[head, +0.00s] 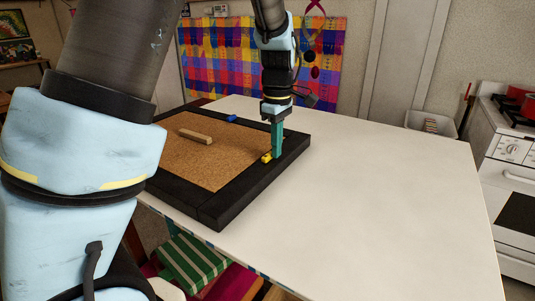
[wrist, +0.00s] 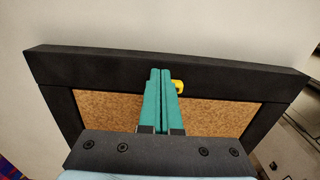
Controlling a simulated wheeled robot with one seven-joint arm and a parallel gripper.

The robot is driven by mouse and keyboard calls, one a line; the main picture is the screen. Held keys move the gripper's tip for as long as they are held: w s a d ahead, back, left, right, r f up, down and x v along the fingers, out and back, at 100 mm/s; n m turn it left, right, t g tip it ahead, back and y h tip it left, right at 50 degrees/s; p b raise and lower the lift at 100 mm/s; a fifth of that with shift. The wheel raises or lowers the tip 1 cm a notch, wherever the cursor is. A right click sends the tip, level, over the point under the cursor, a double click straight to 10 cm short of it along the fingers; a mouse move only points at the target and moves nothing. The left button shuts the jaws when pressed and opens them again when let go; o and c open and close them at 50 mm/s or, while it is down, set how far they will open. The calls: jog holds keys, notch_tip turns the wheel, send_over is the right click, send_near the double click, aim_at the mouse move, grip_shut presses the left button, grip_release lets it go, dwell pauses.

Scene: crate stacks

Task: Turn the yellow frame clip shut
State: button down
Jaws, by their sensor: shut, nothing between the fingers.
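The yellow frame clip (head: 267,157) sits at the inner edge of the right side of a black frame (head: 258,185) around a cork panel (head: 225,165). In the wrist view the yellow clip (wrist: 178,86) shows just right of the fingertips, partly hidden by them. My gripper (head: 276,153) points down at the clip, with its green fingers shut and empty. In the wrist view the fingers (wrist: 160,72) lie side by side over the frame bar. I cannot tell whether they touch the clip.
A blue clip (head: 231,118) sits at the frame's far side. A wooden bar (head: 195,136) lies on the cork. The white table (head: 390,190) is clear to the right of the frame. A white bin (head: 431,124) stands beyond the table.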

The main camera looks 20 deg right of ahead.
jog(key=shift+w+a+p, duration=0.5)
jog(key=shift+w+p, duration=0.15)
jog(key=shift+w, duration=0.2)
dwell(0.8)
jog(key=shift+w+a+p, duration=0.4)
jog(key=shift+a, duration=0.35)
dwell(0.7)
dwell(0.3)
jog(key=shift+w+d+p, duration=0.25)
jog(key=shift+d+p, duration=0.1)
jog(key=shift+r, duration=0.1)
notch_tip(320, 180, up, 7)
jog(key=p, duration=0.6)
dwell(0.5)
